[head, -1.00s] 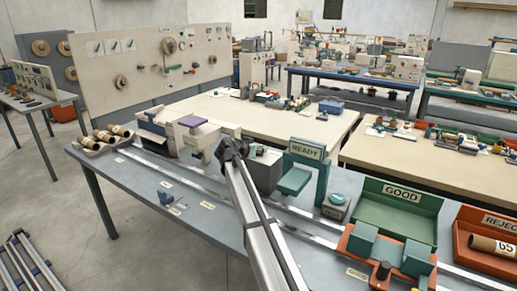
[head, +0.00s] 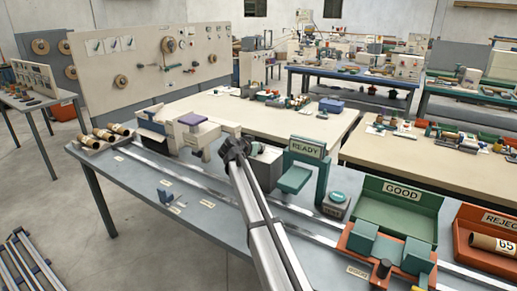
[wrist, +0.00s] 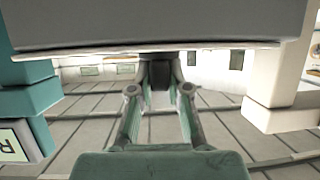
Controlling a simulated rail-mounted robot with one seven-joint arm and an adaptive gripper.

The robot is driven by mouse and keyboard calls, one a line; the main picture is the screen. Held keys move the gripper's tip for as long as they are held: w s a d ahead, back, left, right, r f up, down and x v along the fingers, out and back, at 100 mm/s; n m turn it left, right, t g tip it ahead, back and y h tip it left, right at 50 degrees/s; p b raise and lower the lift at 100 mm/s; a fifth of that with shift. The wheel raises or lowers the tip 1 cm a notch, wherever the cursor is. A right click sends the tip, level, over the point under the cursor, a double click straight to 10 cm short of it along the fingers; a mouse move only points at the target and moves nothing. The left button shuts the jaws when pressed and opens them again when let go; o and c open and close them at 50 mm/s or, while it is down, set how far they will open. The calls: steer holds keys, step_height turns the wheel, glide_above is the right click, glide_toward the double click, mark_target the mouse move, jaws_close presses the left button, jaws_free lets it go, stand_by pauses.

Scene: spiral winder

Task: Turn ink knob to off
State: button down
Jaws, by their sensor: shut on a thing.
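My gripper (wrist: 159,88) shows in the wrist view with its two fingers closed in on a dark block, which I take to be the ink knob (wrist: 160,76). The knob's pointer and any off mark cannot be made out. In the head view my gripper (head: 236,148) is at the cream machine (head: 205,132) on the grey bench, left of the teal READY frame (head: 322,178). There my own wrist hides the fingertips and the knob.
The teal frame also stands at the left of the wrist view (wrist: 28,98), and a cream block (wrist: 275,95) stands at the right. A pale grey mass (wrist: 160,25) fills the top. The green GOOD bin (head: 397,212) and orange REJECT bin (head: 490,240) are farther right.

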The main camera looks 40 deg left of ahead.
steer(key=shift+d+n+y, duration=0.3)
steer(key=shift+n+y, duration=0.8)
steer(key=shift+y, duration=0.1)
steer(key=shift+r+n+g+y+p, duration=0.2)
steer(key=shift+n+g+y+p, duration=0.15)
steer(key=shift+n+g+y, duration=0.4)
steer(key=n+g+y+p, duration=0.1)
steer(key=n+y+p, duration=0.1)
steer(key=p, duration=0.1)
steer(key=shift+w+n+g+y, duration=0.15)
steer(key=shift+n+g+y, duration=0.1)
steer(key=shift+n+g, duration=0.1)
steer(key=shift+w+f+n+g+y, duration=0.1)
steer(key=shift+f+n+g+y, duration=0.05)
steer(key=shift+n+g+y, duration=0.6)
steer(key=n+g+b, duration=0.1)
steer(key=n+g+y+b, duration=0.1)
steer(key=shift+f+b, duration=0.25)
steer(key=shift+b, duration=0.05)
steer(key=shift+n+g+y+b, duration=0.25)
steer(key=shift+n+g+b, duration=0.15)
steer(key=shift+b, duration=0.3)
steer(key=shift+r+n+g+b, duration=0.2)
steer(key=shift+n+g+b, duration=0.15)
steer(key=shift+b, duration=0.2)
